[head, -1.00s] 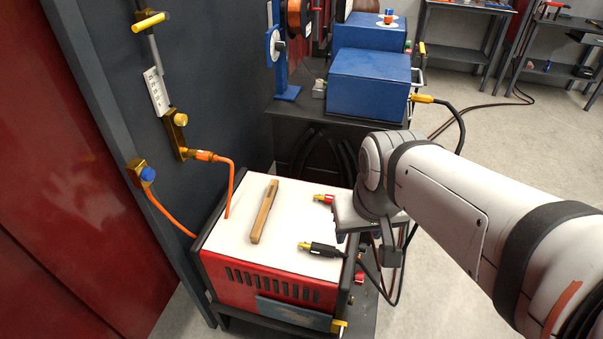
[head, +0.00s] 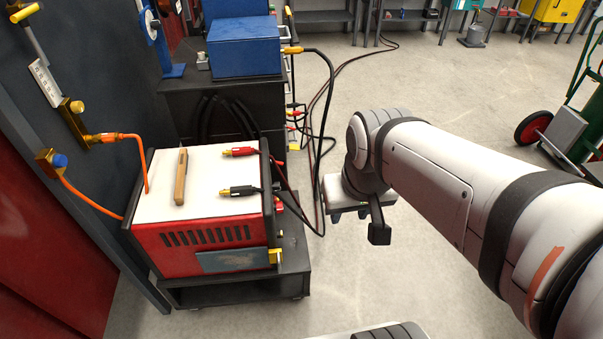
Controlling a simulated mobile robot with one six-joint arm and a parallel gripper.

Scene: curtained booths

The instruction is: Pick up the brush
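The brush (head: 181,177), a slim piece with a wooden handle, lies on the white top (head: 151,203) of a red machine on a dark cart at left. Its bristles cannot be made out. My gripper (head: 362,216) is to the right of the machine, over the floor in the picture, clearly apart from the brush. One dark finger shows pointing down; the rest is hidden by the wrist, so its opening does not show. Nothing is seen held in it.
A red clamp (head: 239,152) and a black clamp (head: 239,191) with cables lie on the top's right side. An orange hose (head: 143,163) rises at its left by the dark wall. Blue boxes (head: 245,47) stand behind. A green hand truck (head: 585,105) is at right.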

